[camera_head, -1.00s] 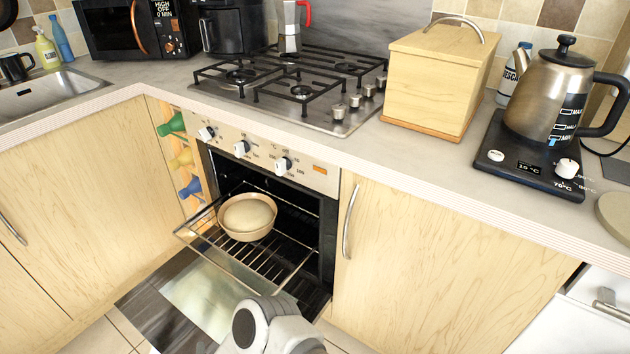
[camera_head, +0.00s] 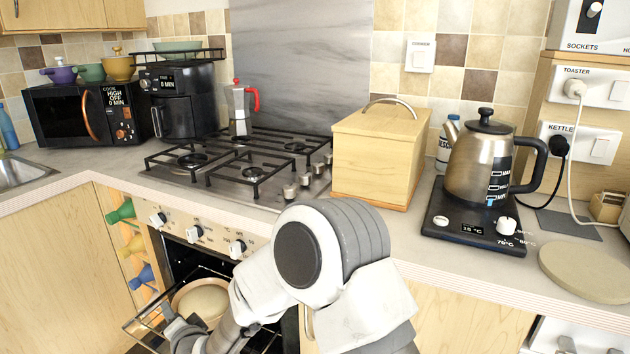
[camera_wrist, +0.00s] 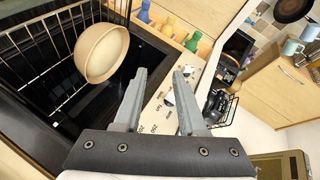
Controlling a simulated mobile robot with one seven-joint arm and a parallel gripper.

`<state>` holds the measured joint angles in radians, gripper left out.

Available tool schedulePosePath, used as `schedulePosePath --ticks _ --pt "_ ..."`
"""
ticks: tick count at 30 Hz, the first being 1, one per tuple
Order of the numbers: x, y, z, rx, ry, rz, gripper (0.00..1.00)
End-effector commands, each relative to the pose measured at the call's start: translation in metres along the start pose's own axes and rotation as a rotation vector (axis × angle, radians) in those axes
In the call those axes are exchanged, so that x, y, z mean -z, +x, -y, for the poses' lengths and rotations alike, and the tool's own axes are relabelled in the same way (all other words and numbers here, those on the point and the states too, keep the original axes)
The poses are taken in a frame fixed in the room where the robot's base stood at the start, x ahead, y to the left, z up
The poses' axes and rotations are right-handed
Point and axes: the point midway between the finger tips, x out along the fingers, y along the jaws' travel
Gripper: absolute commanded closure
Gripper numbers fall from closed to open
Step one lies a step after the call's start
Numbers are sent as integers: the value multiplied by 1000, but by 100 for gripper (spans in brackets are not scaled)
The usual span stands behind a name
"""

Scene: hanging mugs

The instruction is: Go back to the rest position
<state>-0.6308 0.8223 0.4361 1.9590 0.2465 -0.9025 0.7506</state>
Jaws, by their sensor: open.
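My gripper (camera_wrist: 159,100) is open and empty in the wrist view, its two grey fingers apart in front of the oven's control panel. A round beige dish (camera_wrist: 102,53) sits on the pulled-out wire rack (camera_wrist: 40,45) at the upper left of that view, apart from the fingers. In the head view the dish (camera_head: 200,298) shows partly behind my arm, on the oven rack (camera_head: 148,325). My arm covers the middle bottom of the head view, and my gripper's fingers are not clear there.
The oven (camera_head: 178,258) is open below the gas hob (camera_head: 240,165). A wooden bread box (camera_head: 375,155) and a kettle (camera_head: 480,165) on its black base stand on the worktop to the right. Colored bottles (camera_head: 122,212) sit left of the oven.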

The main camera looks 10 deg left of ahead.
Motion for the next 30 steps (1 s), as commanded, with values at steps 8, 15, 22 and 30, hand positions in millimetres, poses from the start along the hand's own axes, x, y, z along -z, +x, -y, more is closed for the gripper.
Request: schedulePosePath --ticks 8,15,22,30 --pt "109 -56 21 -134 -244 17 60" --pt "188 -132 18 -297 -414 30 60" --pt "244 -227 4 -476 -525 48 60" --pt "273 -353 -20 -687 -582 90 60"
